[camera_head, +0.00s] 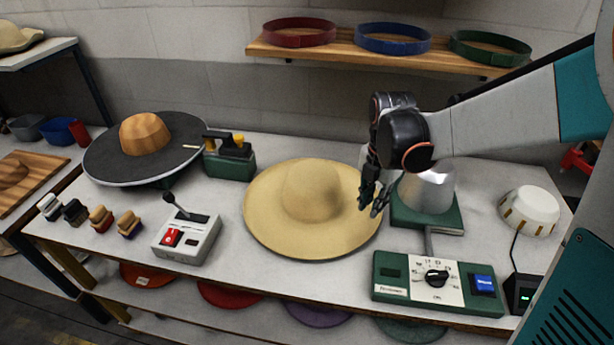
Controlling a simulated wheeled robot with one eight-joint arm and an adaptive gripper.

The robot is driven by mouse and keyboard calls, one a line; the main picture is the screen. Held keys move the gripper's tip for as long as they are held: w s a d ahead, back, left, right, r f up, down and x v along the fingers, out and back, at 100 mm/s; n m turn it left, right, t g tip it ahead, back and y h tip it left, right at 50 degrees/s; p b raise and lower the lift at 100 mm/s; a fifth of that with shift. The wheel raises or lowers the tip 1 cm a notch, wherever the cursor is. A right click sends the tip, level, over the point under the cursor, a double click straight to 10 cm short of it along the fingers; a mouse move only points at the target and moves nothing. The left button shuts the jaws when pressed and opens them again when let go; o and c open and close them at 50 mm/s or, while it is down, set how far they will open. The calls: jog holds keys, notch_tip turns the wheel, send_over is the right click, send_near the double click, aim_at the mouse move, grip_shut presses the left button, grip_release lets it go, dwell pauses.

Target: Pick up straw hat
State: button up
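The straw hat (311,195) lies crown up on the middle of the grey worktable, with its wide tan brim flat and almost fully in view. My gripper (371,206) points down at the hat's right brim edge, between the hat and the metal dome. Its dark fingers look slightly parted, and I see nothing between them. They overlap the right brim edge in the picture; I cannot tell whether they touch it.
A metal dome (428,190) on a green base stands right of my gripper. A green control box (437,283) is at front right, a grey lever box (187,236) at front left. A wooden hat block on a dark disc (110,165) is at left. A shelf (370,55) holds coloured bands.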

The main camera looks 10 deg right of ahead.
aim_at(365, 239)
notch_tip(365, 239, down, 14)
jog(key=b, duration=0.5)
jog(key=shift+s+r, duration=0.1)
jog(key=shift+s, duration=0.05)
jog(key=shift+r, duration=0.1)
jog(key=shift+c, duration=0.3)
grip_shut()
